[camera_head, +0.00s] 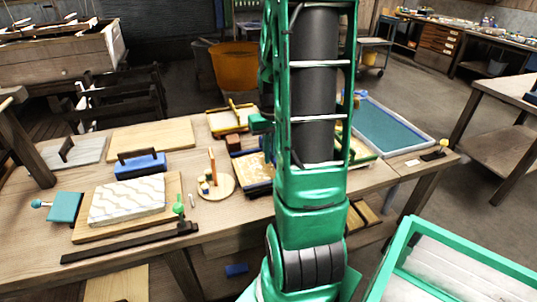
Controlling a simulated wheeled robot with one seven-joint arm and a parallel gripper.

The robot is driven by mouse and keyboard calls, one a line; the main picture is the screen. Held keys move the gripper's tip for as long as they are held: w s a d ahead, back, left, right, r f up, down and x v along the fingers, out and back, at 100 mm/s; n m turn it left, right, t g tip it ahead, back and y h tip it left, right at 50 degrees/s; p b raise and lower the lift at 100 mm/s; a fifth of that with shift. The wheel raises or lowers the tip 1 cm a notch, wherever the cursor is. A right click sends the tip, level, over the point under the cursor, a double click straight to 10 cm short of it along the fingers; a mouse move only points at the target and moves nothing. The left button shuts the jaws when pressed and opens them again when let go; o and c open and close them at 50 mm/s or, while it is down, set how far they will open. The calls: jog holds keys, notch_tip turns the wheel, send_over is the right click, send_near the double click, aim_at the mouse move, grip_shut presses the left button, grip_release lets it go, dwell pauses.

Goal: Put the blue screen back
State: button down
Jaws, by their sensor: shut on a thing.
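A flat blue-teal screen (392,128) with a pale rim lies at the right end of the long wooden workbench. Its left part is hidden behind my green and black arm. My arm rises through the middle of the head view, and its upper end runs out of the top edge. I cannot make out my gripper's fingers or what they touch. A small green piece (262,123) shows at the arm's left side; I cannot tell whether it belongs to my wrist.
A green-rimmed tub (470,258) with pale contents stands front right. Open floor lies beyond the bench's right end.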

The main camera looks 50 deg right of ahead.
jog(key=shift+f, duration=0.2)
jog(key=c, duration=1.9)
grip_release()
jog(key=shift+o, duration=0.2)
jog(key=shift+r, duration=0.1)
notch_tip(320, 180, up, 11)
jog(key=s+a+f, duration=0.1)
jog(key=s+a, duration=1.2)
jog(key=a, duration=0.3)
jog(key=shift+s, duration=0.15)
